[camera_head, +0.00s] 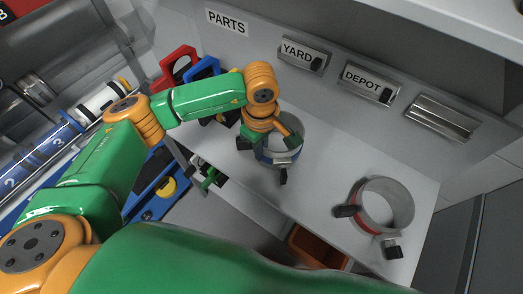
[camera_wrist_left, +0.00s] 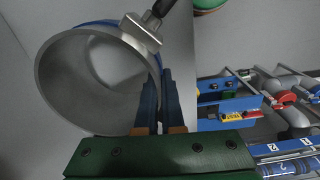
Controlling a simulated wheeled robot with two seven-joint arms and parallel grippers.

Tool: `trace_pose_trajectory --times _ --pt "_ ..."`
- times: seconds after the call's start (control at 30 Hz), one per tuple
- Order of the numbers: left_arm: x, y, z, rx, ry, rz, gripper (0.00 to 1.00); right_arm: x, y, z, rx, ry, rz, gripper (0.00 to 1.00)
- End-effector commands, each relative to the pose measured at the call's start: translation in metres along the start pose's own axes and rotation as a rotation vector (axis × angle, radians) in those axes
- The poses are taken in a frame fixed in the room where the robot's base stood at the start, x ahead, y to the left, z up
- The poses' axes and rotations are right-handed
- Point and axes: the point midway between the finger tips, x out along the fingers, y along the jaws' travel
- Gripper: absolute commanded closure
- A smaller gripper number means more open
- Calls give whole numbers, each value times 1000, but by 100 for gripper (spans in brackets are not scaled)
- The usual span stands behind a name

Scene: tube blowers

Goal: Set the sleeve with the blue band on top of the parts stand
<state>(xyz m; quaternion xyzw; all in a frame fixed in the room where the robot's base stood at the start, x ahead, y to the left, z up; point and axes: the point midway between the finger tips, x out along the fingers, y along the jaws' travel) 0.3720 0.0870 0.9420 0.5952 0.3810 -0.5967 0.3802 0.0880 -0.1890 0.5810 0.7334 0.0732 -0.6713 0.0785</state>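The sleeve with the blue band (camera_head: 288,152) is a short, wide metal ring with a clamp and black-tipped handle, at or just above the grey top of the parts stand (camera_head: 325,160). I cannot tell whether its bottom touches. My left gripper (camera_head: 262,143) is at the sleeve's left side. In the left wrist view, the fingers of my left gripper (camera_wrist_left: 160,105) are close together at the wall of the sleeve (camera_wrist_left: 85,85), one inside and one outside, and look shut on it. Its open mouth faces that camera. My right gripper is out of view.
A sleeve with a red band (camera_head: 385,207) stands further right on the same surface. An orange bin (camera_head: 318,248) is below the front edge. Red and blue clamps (camera_head: 180,65) are at the left. Surface between the two sleeves is clear.

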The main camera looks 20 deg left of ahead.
Motion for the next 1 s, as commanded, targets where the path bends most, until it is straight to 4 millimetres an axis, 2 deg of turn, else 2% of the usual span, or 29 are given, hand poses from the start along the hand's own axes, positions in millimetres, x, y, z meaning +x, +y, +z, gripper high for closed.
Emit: trace_pose_trajectory --times 0.1,0.17,0.27,0.53,0.6,0.63,0.67,1.0 --pt "16 1 -2 1 -1 -7 100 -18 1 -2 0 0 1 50" --pt "26 1 -2 1 -1 -5 100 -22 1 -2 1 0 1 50" --pt "34 2 -2 2 0 0 100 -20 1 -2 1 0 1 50" --pt "38 2 -2 2 0 1 100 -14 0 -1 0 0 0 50" --pt "36 2 -2 2 0 0 76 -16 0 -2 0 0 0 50" --pt "36 2 -2 2 0 0 68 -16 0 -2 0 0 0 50" --pt "36 2 -2 1 0 0 65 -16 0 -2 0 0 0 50" --pt "31 3 -2 1 -1 1 65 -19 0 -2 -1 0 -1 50"
